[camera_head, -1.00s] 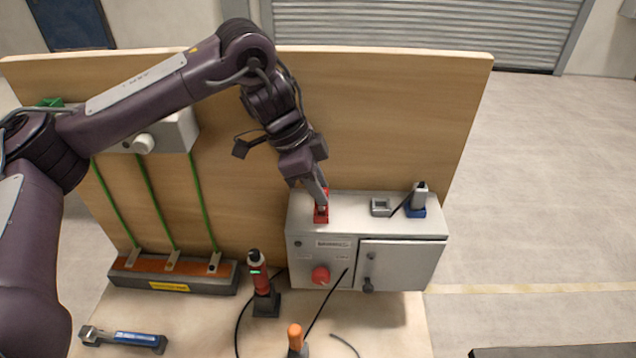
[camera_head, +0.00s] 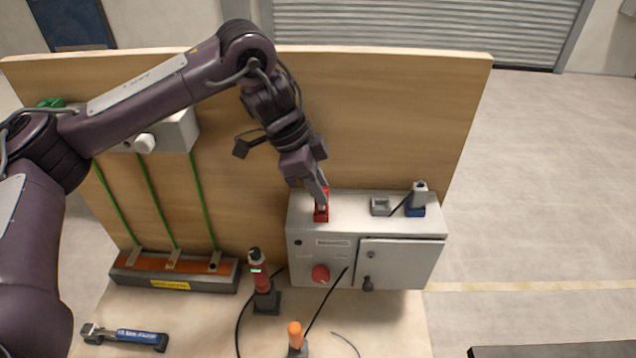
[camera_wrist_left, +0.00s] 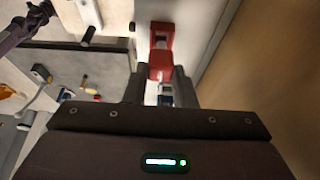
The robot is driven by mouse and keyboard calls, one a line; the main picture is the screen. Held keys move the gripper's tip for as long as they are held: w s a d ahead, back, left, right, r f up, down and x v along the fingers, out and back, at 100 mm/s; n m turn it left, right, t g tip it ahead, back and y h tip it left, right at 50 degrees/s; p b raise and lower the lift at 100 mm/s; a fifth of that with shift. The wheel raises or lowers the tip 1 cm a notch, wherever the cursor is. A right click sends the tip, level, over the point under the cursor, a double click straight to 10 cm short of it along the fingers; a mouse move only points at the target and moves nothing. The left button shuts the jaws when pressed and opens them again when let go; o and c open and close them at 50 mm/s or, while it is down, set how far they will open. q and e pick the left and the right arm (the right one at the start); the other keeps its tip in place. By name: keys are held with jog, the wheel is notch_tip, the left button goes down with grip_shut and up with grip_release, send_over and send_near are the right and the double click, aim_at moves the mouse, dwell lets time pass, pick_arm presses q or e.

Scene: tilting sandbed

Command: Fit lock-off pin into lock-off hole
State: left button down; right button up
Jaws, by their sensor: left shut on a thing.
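My left gripper (camera_head: 322,192) reaches down to the top of the grey cabinet (camera_head: 300,232) at its left end. Its fingers are shut on a red piece (camera_head: 321,213), which I take to be the lock-off pin. In the left wrist view the red piece (camera_wrist_left: 160,66) sits between the two fingers, beside or in a red holder (camera_wrist_left: 161,34); I cannot tell whether it is seated or lifted. A red round knob (camera_head: 320,274) is on the cabinet front. I cannot make out the lock-off hole. My right gripper is out of view.
On the cabinet top are a grey square holder (camera_head: 381,206) and a blue holder (camera_head: 415,210) with a grey piece. On the bench stand a red-and-black tool (camera_head: 260,278) and an orange-handled tool (camera_head: 295,335). A blue-handled tool (camera_head: 135,336) lies at the left.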

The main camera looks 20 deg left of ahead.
pick_arm(q)
jog(key=shift+f+b, duration=0.3)
jog(key=shift+f, duration=0.35)
jog(key=shift+f, duration=0.45)
jog(key=shift+s+f, duration=0.1)
jog(key=shift+f, duration=0.15)
dwell(0.4)
jog(key=c, duration=0.6)
grip_release()
jog(key=shift+c, duration=0.2)
notch_tip(320, 180, up, 3)
jog(key=p, duration=0.2)
jog(key=shift+r+p, duration=0.2)
jog(key=shift+p, duration=0.2)
jog(key=shift+r+b, duration=0.15)
jog(key=shift+b, duration=0.15)
jog(key=shift+r, duration=2.2)
